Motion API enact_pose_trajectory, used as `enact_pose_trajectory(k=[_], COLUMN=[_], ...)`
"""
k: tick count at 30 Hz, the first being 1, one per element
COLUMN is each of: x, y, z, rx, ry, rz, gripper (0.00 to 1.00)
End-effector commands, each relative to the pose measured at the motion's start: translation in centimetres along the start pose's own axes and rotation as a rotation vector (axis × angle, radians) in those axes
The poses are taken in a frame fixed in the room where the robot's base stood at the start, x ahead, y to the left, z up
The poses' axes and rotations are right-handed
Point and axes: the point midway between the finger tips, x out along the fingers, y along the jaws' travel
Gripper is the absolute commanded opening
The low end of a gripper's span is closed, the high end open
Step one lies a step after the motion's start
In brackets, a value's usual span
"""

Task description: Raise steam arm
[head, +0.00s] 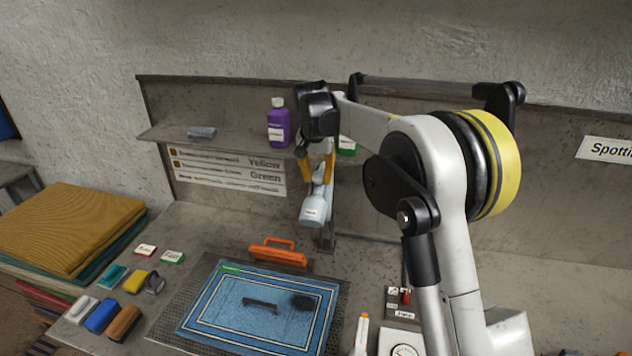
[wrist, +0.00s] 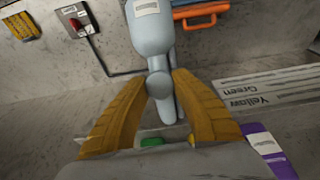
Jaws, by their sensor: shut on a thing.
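The steam arm (head: 314,209) is a pale blue-grey jointed piece with a thick labelled head that hangs in front of the back panel, above the far side of the blue rug (head: 225,305). In the wrist view the steam arm (wrist: 150,28) runs up from between my fingers. My gripper (head: 318,180) comes at it from above in the head view. In the wrist view my gripper (wrist: 159,88) has its ochre fingers on either side of the steam arm's narrow part near a round joint, shut on it. My arm hides part of the mount.
An orange-handled tool (head: 278,254) lies behind the rug, below the steam arm. A purple bottle (head: 278,125) stands on the shelf (head: 235,145) close left of my gripper. Sponges and brushes (head: 103,315) lie at left. A switch box (head: 398,304) is at right.

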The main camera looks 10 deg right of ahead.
Motion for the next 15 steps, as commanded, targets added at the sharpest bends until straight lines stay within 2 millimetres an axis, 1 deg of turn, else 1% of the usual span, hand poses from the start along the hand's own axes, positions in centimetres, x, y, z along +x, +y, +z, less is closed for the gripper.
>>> enact_pose_trajectory(k=[1,3,13,14,15], x=[-0.13,-0.15,-0.2,-0.21,-0.2], y=[0.02,0.03,0.04,0.04,0.04], z=[-0.44,-0.58,-0.73,-0.74,-0.74], rx=[0.001,0.001,0.001,0.001,0.001], ry=[0.007,0.009,0.013,0.013,0.013], rz=[-0.001,-0.002,-0.002,-0.002,-0.002], gripper=[0.0,0.0,0.0,0.35,0.48])
